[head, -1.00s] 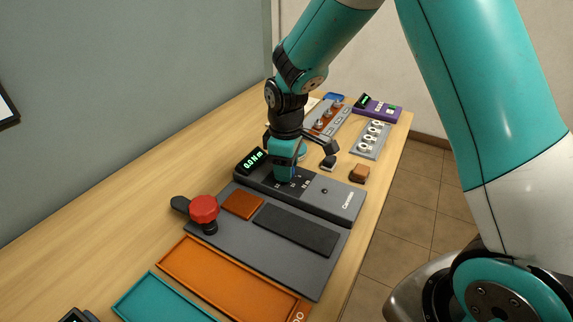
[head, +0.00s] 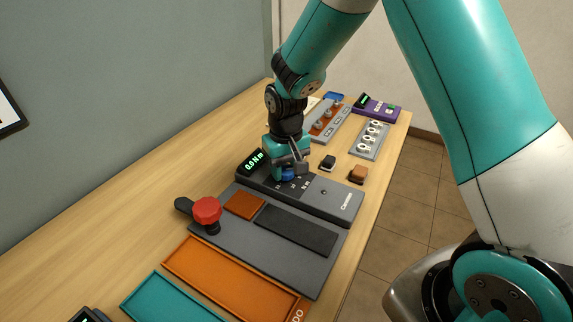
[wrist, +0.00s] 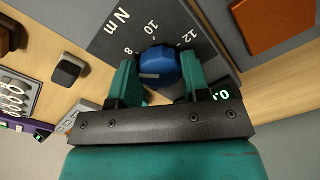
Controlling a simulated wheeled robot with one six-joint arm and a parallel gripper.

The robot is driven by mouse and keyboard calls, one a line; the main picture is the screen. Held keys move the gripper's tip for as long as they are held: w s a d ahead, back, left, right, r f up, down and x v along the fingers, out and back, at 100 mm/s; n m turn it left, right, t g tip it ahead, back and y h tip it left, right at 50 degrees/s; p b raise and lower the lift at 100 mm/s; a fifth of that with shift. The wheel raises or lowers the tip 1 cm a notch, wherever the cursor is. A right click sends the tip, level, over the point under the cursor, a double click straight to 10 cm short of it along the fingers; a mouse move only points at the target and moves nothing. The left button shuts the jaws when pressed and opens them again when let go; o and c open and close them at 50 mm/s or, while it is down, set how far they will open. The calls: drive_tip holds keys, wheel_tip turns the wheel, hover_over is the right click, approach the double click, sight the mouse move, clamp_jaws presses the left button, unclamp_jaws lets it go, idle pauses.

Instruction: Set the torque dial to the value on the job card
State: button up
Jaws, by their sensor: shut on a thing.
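The torque dial is a blue knob (wrist: 157,66) on a dark grey unit (head: 335,205). The wrist view shows 8, 10, 12 and "N m" printed around it. My gripper (wrist: 156,78) points down over the unit, its two teal fingers on either side of the knob and shut on it. In the head view the gripper (head: 288,172) covers most of the knob. The unit's green display (head: 252,162) appears to read 0.0 N m; the wrist view shows only part of it. I cannot make out a job card or its value.
A grey fixture plate (head: 318,275) with a red knob (head: 207,210) lies in front, then an orange tray (head: 235,283) and a teal tray (head: 165,300). Small black (head: 327,162) and brown (head: 358,174) blocks and a switch panel (head: 370,140) lie beyond.

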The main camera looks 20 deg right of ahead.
sight(286, 170)
drive_tip(key=shift+m, duration=1)
drive_tip(key=o, duration=0.9)
drive_tip(key=shift+o, duration=0.2)
wheel_tip(286, 170, up, 18)
drive_tip(key=shift+f, duration=0.25)
drive_tip(key=s+a+n+y, duration=0.1)
drive_tip(key=s+a+n, duration=0.1)
drive_tip(key=s, duration=0.6)
drive_tip(key=s+a+r+n+y, duration=0.1)
drive_tip(key=s+a+n, duration=0.2)
drive_tip(key=s, duration=0.5)
drive_tip(key=s+a+n+y, duration=0.2)
drive_tip(key=s+a+n, duration=0.1)
drive_tip(key=s, duration=0.5)
drive_tip(key=shift+s+r+n, duration=0.25)
drive_tip(key=shift+s+n, duration=0.05)
